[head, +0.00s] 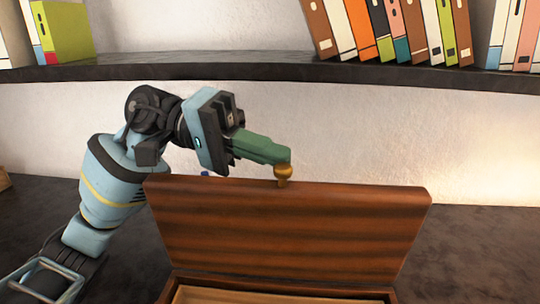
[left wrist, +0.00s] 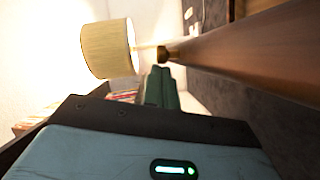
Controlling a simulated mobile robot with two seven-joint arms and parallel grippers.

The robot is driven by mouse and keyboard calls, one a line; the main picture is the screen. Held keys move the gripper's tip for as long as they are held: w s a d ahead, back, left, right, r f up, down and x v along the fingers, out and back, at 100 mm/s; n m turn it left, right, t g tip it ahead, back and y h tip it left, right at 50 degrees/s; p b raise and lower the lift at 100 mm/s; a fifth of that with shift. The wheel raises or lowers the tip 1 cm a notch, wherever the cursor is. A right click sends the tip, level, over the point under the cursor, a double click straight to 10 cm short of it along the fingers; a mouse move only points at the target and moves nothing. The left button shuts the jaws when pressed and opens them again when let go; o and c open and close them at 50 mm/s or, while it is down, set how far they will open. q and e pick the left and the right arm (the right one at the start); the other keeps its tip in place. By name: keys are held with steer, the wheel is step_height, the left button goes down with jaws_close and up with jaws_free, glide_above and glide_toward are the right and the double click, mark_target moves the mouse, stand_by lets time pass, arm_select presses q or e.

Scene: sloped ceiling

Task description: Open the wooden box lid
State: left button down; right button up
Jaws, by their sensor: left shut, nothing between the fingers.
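The wooden box lid (head: 285,232) stands raised, nearly upright, in the middle of the head view. Its box (head: 270,293) shows only as a rim and a pale inside edge at the bottom. A round brass knob (head: 283,172) sits on the lid's top edge. My left gripper (head: 288,157) is shut and empty, with its green fingertips at the knob, behind the lid's top edge; I cannot tell whether they touch. In the left wrist view the fingers (left wrist: 161,75) are together beside the knob (left wrist: 163,53) and the lid (left wrist: 260,55). My right gripper is not in view.
A dark shelf (head: 300,71) with several binders runs across the back above the box. The dark tabletop (head: 480,250) is clear to the right of the box. A lamp with a cream shade (left wrist: 107,48) shows in the left wrist view.

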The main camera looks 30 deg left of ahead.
arm_select(q)
steer(key=shift+s, duration=0.1)
steer(key=a+r+b, duration=0.1)
steer(key=a, duration=0.6)
steer(key=shift+s+a, duration=0.3)
